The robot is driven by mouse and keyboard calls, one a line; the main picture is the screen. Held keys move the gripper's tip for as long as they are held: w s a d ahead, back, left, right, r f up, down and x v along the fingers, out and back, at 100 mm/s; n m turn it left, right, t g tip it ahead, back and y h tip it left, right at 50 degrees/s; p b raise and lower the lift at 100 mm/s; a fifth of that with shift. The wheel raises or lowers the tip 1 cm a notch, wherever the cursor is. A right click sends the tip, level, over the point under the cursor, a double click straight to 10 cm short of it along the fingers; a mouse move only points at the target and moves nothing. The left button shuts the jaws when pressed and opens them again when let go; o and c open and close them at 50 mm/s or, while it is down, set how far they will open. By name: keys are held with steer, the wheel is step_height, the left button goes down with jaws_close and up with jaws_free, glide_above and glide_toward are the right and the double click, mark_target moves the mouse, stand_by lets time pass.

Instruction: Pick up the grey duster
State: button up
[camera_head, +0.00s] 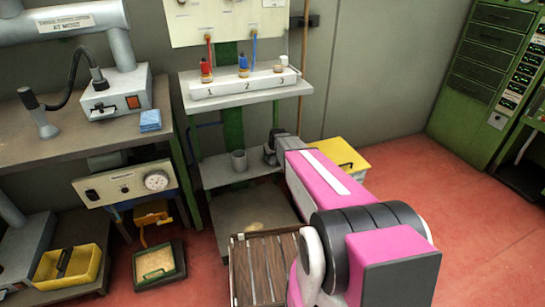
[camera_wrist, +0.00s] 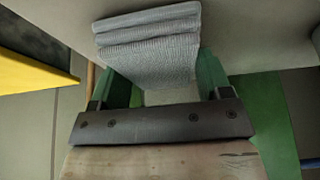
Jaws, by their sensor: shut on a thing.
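The grey duster (camera_wrist: 150,45) is a folded, ribbed cloth in the wrist view. My gripper (camera_wrist: 163,82) is shut on it, with a green finger at either side and the dark crossbar below in the picture. In the head view my gripper (camera_head: 271,152) is small and dark, at the right end of the stand's middle shelf (camera_head: 222,176). The duster cannot be made out clearly there, and I cannot tell whether it touches the shelf.
Above is a shelf with a white numbered block (camera_head: 243,83) holding several stoppered items. A yellow box (camera_head: 343,155) is behind my arm. A blue folded cloth (camera_head: 150,120) lies on the left bench. Red floor is open at right.

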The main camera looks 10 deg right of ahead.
steer(key=shift+r, duration=0.5)
step_height(320, 180, up, 3)
steer(key=shift+f, duration=0.15)
steer(key=s+a+r, duration=0.6)
steer(key=a, duration=0.4)
steer(key=shift+r, duration=0.35)
steer(key=shift+s, duration=0.1)
steer(key=shift+o, duration=0.4)
